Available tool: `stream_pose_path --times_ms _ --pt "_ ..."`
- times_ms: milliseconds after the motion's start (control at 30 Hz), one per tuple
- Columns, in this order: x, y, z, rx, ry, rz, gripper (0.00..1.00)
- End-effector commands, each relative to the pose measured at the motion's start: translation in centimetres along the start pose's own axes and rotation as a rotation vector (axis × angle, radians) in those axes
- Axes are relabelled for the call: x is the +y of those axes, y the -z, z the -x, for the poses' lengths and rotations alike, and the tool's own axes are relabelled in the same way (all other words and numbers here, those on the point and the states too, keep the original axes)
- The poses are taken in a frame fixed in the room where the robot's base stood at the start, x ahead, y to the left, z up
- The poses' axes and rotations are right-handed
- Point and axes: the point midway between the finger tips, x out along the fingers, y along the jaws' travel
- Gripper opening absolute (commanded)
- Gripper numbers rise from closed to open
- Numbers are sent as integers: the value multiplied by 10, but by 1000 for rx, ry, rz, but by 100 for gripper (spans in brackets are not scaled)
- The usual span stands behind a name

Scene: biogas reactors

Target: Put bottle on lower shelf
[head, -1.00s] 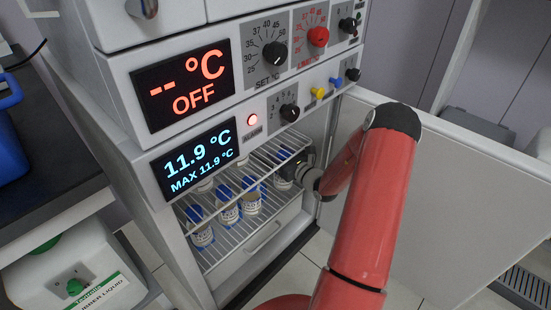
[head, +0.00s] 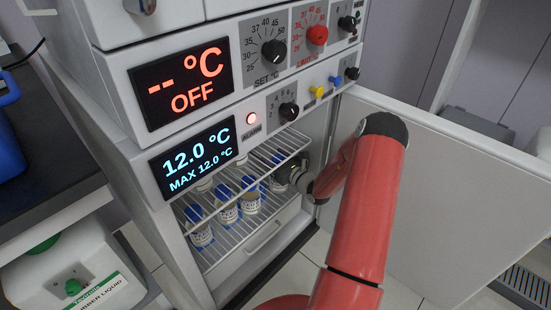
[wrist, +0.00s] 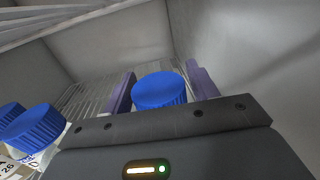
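My gripper (wrist: 161,92) is inside the open fridge compartment at its right side. In the wrist view its two purple fingers stand close on either side of a blue-capped bottle (wrist: 159,91), and it looks shut on it. Only the cap shows there; the body is hidden behind the gripper housing. In the head view this bottle (head: 279,181) is partly hidden by the shelf wires and my gripper. The lower wire shelf (head: 222,250) bears several white, blue-capped bottles (head: 249,203). I cannot tell whether the held bottle touches the shelf.
The upper wire shelf (head: 255,172) lies just above the bottles. In the wrist view other bottles (wrist: 36,127) stand left of the held one. The open fridge door (head: 450,170) is right of my arm. The display (head: 198,160) reads 12.0 °C.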

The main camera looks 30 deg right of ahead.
Motion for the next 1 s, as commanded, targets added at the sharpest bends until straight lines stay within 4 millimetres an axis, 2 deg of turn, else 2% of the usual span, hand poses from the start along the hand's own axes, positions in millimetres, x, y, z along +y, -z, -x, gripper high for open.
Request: stream_pose_path --times_ms 367,433,567,800,1000 --pt "0 -4 0 0 0 0 65" --pt "-1 -2 7 2 2 -1 65" --pt "-1 -2 29 2 2 -1 65" --pt "-1 -2 82 2 4 -1 65" --pt "0 -2 111 1 1 0 65"
